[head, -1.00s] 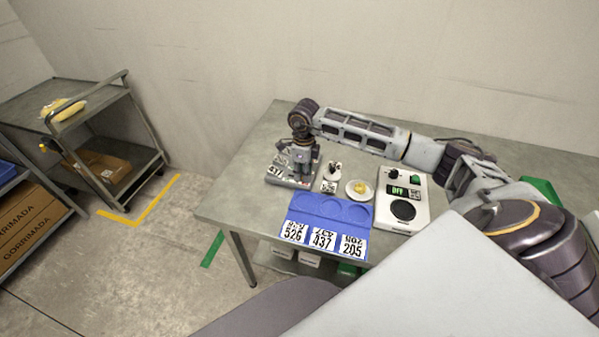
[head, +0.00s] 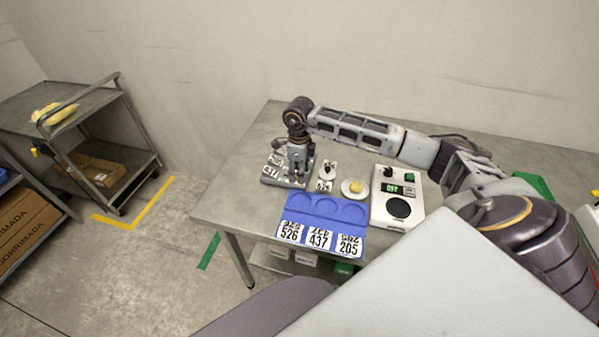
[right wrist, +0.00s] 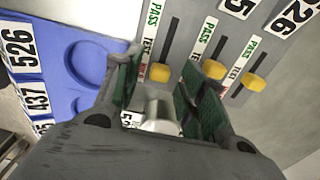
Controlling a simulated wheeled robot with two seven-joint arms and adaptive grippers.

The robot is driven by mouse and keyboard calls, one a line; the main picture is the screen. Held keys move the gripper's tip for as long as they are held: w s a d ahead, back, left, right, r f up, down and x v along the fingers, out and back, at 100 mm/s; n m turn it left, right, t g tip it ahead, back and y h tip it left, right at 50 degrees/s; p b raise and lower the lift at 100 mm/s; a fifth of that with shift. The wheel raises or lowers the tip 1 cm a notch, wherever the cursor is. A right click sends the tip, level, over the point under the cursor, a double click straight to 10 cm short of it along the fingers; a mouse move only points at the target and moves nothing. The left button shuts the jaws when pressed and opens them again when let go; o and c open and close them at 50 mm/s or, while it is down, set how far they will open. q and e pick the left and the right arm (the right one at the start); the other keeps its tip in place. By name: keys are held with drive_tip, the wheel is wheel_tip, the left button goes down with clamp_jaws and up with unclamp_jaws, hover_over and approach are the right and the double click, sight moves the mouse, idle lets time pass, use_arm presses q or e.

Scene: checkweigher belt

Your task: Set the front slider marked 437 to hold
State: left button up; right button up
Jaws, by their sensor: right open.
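The slider panel (head: 268,180) lies at the table's left; a 437 plate (head: 270,170) shows on it. The right wrist view shows three yellow knobs. The left knob (right wrist: 160,72) is beside a red label at its slot's near end; its plate is out of frame. The middle knob (right wrist: 213,69) and right knob (right wrist: 254,82) are near TEST. Plates above them show a 5 and 526 (right wrist: 298,12). My right gripper (head: 298,176) is open over the panel. The left knob appears between its fingers (right wrist: 166,80); I cannot tell whether they touch it. My left gripper is not in view.
A blue tray (head: 297,212) with plates 526, 437 and 205 lies right of the panel. A small knobbed object (head: 328,169), a dish (head: 346,190) and a white scale (head: 383,212) stand nearby. The table's back is clear.

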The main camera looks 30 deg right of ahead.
wheel_tip(320, 180, up, 11)
drive_tip(key=shift+r, duration=0.2)
idle(0.5)
drive_tip(key=shift+s+f, duration=0.1)
idle(0.5)
